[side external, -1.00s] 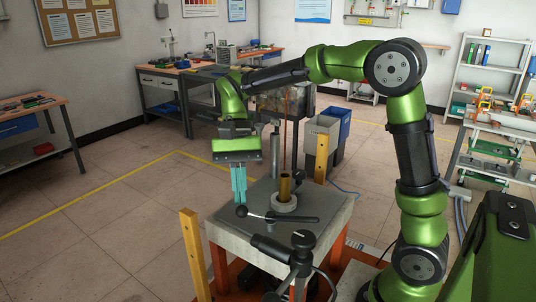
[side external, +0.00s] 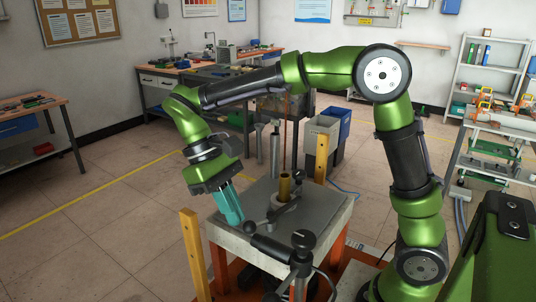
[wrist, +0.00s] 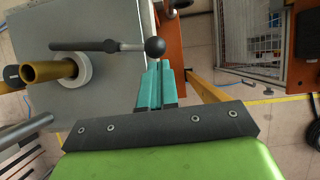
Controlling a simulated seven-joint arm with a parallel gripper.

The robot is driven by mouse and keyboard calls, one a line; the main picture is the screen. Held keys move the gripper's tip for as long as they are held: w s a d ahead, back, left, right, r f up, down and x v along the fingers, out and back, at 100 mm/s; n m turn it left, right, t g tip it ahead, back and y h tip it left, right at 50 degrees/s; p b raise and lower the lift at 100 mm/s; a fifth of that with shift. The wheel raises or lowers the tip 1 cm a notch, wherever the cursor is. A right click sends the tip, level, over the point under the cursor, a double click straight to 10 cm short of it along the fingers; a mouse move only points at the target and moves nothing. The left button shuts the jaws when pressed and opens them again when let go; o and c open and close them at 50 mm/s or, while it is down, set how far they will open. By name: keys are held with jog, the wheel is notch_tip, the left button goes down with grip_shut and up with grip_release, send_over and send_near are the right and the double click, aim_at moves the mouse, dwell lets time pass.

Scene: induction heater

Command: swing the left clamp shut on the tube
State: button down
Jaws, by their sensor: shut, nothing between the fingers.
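The brass tube (side external: 285,187) stands upright in a pale ring (wrist: 82,68) on the grey table. The left clamp is a dark lever (wrist: 80,46) with a black ball (wrist: 155,47) at one end; the ball also shows in the side view (side external: 250,228). In the wrist view the lever's far end lies alongside the ring and tube; I cannot tell whether it touches. My gripper (side external: 238,221) has teal fingers, shut and empty, pointing down at a tilt. In the wrist view the fingertips are right by the ball; contact is unclear.
A second black ball (side external: 300,174) stands right of the tube. A dark fixture on a stand (side external: 270,245) is at the table's near edge. A wooden post (side external: 194,255) rises at the near left corner. The table's far left surface is clear.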

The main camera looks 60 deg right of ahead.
jog(key=s+n, duration=0.1)
jog(key=a+n+h, duration=0.1)
jog(key=n, duration=0.1)
jog(key=shift+s, duration=0.4)
jog(key=shift+s, duration=0.1)
jog(key=shift+a, duration=0.1)
jog(key=v, duration=0.7)
jog(key=shift+w+r, duration=0.25)
jog(key=shift+r, duration=0.05)
jog(key=shift+a, duration=0.1)
dwell(0.8)
